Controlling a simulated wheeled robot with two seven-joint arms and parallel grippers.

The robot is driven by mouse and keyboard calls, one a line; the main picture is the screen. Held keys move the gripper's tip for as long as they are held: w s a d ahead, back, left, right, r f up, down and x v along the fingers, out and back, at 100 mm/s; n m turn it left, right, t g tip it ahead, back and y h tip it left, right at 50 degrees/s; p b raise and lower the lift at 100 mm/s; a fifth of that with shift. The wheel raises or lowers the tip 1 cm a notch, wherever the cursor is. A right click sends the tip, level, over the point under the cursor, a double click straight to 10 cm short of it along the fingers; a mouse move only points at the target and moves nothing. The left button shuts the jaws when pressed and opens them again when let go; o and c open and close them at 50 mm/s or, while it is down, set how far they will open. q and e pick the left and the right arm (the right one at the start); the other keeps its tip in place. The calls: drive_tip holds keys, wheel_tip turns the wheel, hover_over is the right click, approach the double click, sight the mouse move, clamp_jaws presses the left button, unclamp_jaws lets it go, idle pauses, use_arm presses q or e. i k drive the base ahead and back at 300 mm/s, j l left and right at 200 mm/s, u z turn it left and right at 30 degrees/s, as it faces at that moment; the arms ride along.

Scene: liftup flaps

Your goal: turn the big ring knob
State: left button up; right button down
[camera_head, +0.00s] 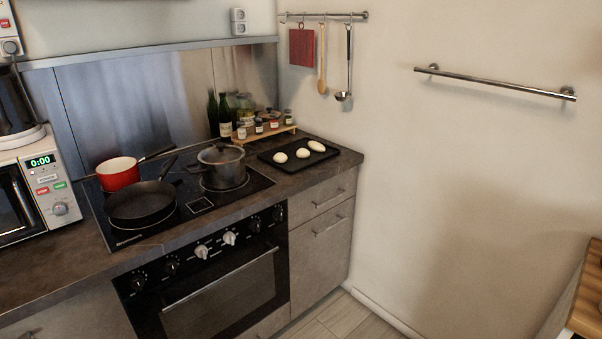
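The black oven (230,290) is built in under the cooktop, with a row of knobs on its front panel. Two silver-white knobs, one to the left (202,251) and one to the right (229,238), sit mid-panel. Dark knobs flank them, such as the far-left one (138,282) and the far-right one (279,214). The white microwave (48,180) has a round silver dial (60,208) below its buttons and a green 0:00 display. I cannot tell which of these is the big ring knob. Neither gripper is in view.
A red pot (118,174), a black frying pan (140,201) and a lidded steel pot (222,166) stand on the cooktop. A black tray (339,156) with pale oval pieces lies at the counter's right. The oven handle (219,276) sticks out below the knobs. Floor space shows at right.

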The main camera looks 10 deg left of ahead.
sight(137, 281)
drive_tip(key=u, duration=1.45)
